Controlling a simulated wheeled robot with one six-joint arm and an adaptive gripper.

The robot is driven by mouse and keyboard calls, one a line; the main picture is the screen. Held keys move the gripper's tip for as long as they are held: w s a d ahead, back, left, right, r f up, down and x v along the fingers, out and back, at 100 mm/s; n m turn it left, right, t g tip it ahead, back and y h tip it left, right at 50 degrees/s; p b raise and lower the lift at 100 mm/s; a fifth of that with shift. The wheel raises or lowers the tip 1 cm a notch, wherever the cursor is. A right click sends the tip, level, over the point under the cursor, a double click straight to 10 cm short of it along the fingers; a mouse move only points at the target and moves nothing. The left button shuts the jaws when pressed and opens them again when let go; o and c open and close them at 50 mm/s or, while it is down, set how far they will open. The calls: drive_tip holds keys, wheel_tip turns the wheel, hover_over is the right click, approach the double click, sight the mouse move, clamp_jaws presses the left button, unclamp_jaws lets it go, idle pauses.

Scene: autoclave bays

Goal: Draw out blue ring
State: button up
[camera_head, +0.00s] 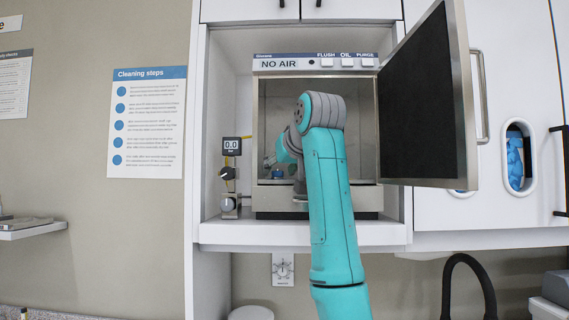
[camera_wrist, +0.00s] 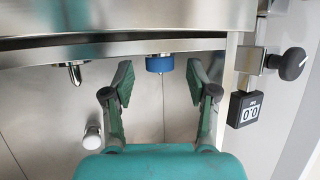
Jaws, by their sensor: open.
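The blue ring (camera_wrist: 160,65) sits around a metal fitting under a steel edge in the wrist view. In the head view a small blue spot (camera_head: 277,174) shows low inside the open steel chamber (camera_head: 268,100), and I take it for the ring. My gripper (camera_wrist: 161,72) is open, with one fingertip on each side of the ring and a visible gap on both sides. It holds nothing. In the head view my arm reaches into the chamber and hides much of its inside.
The chamber door (camera_head: 425,95) stands open to the right. A gauge reading 0.0 (camera_head: 232,146) with a knob below it stands left of the chamber; it also shows in the wrist view (camera_wrist: 249,110). A bare metal nozzle (camera_wrist: 74,74) and a white-capped piece (camera_wrist: 92,137) are left of my fingers.

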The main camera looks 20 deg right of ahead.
drive_tip(key=shift+w+f, duration=0.1)
drive_tip(key=shift+w, duration=0.05)
clamp_jaws()
drive_tip(key=shift+r, duration=2)
